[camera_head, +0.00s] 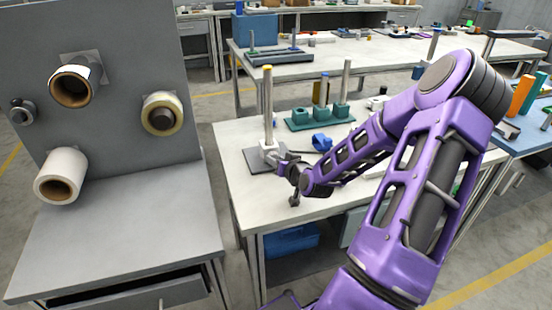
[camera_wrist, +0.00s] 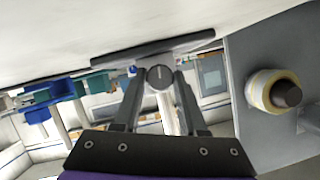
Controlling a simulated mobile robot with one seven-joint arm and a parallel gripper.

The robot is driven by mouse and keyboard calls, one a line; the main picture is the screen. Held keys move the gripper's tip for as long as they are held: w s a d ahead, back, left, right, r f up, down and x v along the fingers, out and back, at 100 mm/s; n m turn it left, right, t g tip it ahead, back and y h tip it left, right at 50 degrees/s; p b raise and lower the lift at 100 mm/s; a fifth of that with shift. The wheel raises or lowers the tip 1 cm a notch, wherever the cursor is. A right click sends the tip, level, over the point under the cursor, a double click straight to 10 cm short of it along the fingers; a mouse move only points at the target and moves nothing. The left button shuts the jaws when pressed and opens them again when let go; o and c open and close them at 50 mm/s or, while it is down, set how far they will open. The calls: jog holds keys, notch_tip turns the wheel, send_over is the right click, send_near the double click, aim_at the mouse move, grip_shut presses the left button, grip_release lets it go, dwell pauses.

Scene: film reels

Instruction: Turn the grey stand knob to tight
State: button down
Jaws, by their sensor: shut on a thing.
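The stand has a grey upright post (camera_head: 268,105) with a yellow cap, a pale block low on it, and a dark flat base (camera_head: 254,160) on the white table. The round grey knob (camera_wrist: 159,77) shows in the wrist view with a pale line across its face, running nearly up and down in the picture. My gripper (camera_wrist: 159,82) has one finger on each side of the knob and is shut on it. In the head view my gripper (camera_head: 281,158) is at the block's right side and hides the knob. Any marks for tight are not readable.
A green holder with posts (camera_head: 318,118) and a blue ring-shaped thing (camera_head: 321,142) stand on the same white table (camera_head: 233,136), behind and right of the stand. A grey panel (camera_head: 125,60) with tape rolls stands at left. The table's front edge is close below my gripper.

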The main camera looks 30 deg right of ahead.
jog(key=shift+d+m+t+y+p, duration=0.1)
jog(key=shift+m+t+y+p, duration=0.45)
jog(key=shift+m, duration=0.55)
jog(key=shift+c, duration=2.2)
grip_release()
jog(key=shift+g, duration=0.25)
jog(key=shift+f, duration=0.1)
